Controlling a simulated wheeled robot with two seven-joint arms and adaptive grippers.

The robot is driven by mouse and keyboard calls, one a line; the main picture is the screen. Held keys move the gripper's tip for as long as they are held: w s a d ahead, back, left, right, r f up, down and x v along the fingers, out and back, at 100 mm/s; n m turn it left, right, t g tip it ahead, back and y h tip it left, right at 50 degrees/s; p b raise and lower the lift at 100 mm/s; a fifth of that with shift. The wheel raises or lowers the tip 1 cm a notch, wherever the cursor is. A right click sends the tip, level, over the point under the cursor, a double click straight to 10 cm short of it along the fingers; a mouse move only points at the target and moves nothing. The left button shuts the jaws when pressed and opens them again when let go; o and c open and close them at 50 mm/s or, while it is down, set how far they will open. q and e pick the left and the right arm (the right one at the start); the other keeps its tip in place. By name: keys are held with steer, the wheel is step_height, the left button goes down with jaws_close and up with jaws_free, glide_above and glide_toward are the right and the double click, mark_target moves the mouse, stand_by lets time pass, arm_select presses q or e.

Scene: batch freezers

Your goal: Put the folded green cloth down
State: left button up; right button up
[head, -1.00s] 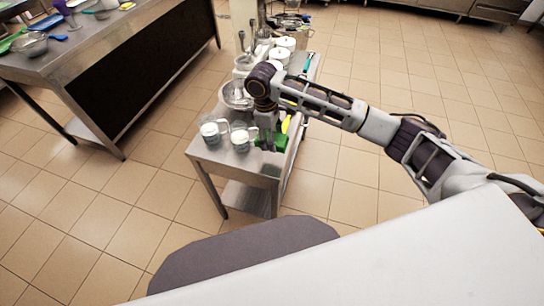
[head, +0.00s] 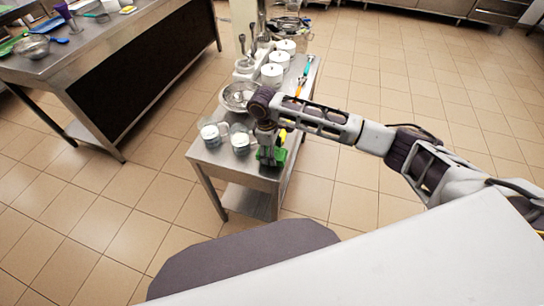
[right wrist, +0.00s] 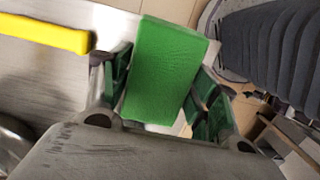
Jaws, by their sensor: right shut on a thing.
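The folded green cloth (right wrist: 165,70) is a flat green block between the fingers of my right gripper (right wrist: 160,95) in the right wrist view. My right gripper is shut on it. In the head view the cloth (head: 271,156) shows below my right gripper (head: 268,150), at the front right corner of the steel table (head: 235,172). I cannot tell whether the cloth touches the table top. My left gripper is not in view.
Two glass jugs, one of them at the front left (head: 211,135), stand left of the gripper. A metal bowl (head: 236,96) and white lidded canisters (head: 272,74) stand behind. A yellow object (right wrist: 45,33) lies beside the cloth. A larger counter (head: 75,62) is at the left.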

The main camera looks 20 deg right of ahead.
step_height(320, 180, down, 3)
steer(key=shift+r, duration=0.15)
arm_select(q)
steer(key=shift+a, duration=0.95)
arm_select(e)
steer(key=shift+f, duration=0.2)
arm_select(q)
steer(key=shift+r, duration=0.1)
